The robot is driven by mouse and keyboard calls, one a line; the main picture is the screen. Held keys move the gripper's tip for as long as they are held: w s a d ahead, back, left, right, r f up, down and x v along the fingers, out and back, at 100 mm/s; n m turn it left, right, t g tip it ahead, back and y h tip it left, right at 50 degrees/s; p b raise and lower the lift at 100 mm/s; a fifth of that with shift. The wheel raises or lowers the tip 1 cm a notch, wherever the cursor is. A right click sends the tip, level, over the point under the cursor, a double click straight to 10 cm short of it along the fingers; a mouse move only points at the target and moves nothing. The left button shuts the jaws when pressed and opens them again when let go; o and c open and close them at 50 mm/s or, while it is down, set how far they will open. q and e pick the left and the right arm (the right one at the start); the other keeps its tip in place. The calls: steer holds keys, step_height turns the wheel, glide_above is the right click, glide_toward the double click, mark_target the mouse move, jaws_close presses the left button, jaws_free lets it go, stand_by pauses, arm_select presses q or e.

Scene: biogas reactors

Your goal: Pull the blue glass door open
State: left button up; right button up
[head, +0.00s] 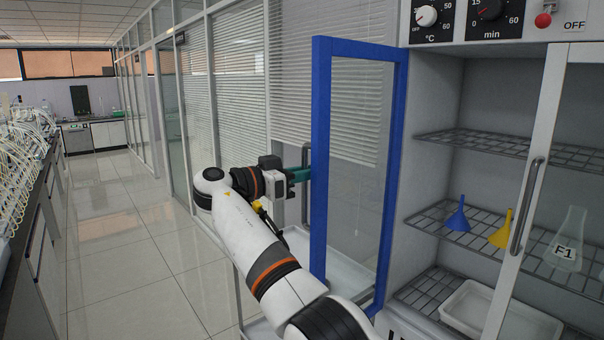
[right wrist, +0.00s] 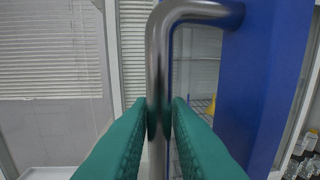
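The blue-framed glass door (head: 321,170) stands swung out from the front of the white cabinet, with the shelves exposed to its right. Its metal bar handle (head: 306,205) is on the door's outer left face. My right gripper (head: 299,174) is at the handle, its green fingers level with the bar's upper half. In the right wrist view the fingers (right wrist: 159,112) lie on both sides of the upright handle bar (right wrist: 158,68) and press against it, just below its bend. The blue frame (right wrist: 252,85) is right of the bar. My left gripper is not in view.
Inside the cabinet, a blue funnel (head: 458,216) and a yellow funnel (head: 502,230) stand on a wire shelf. A second, white-framed door (head: 530,170) with a handle covers the right side. A glass partition (head: 235,90) is behind the blue door. Open floor (head: 120,240) lies left.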

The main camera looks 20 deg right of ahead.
steer(key=shift+d, duration=0.2)
steer(key=b+v, duration=0.1)
steer(key=v, duration=0.6)
steer(key=shift+b, duration=0.3)
steer(key=shift+a, duration=0.2)
